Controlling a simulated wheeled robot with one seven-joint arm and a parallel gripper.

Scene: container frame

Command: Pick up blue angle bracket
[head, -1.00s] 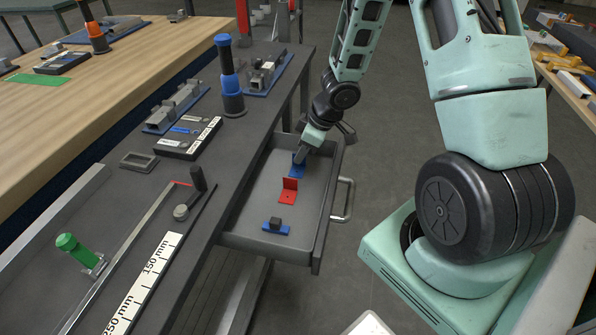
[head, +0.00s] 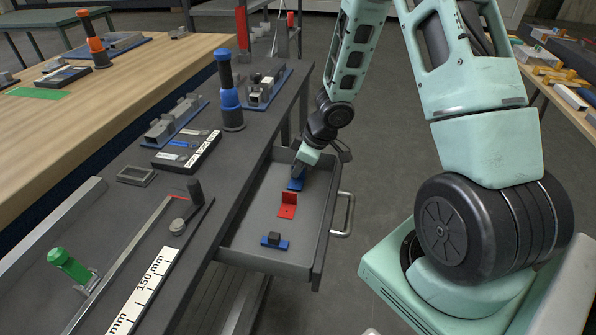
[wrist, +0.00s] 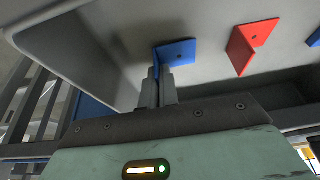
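The blue angle bracket (head: 296,184) is in the far part of the open drawer, partly hidden by my gripper (head: 298,171) in the head view. In the wrist view the blue angle bracket (wrist: 178,52) shows one flat flange, with its other flange running down between the fingertips. My gripper (wrist: 158,75) has its two fingers close together, with the flange between them; they look shut on it. The bracket looks to be at the drawer floor; I see no clear gap beneath it.
The grey drawer (head: 246,222) has raised walls around my gripper. A red angle bracket (head: 287,207) lies nearer, also in the wrist view (wrist: 250,44). A blue part with a dark block (head: 274,241) lies at the near end. The workbench top (head: 228,158) borders the drawer on the left.

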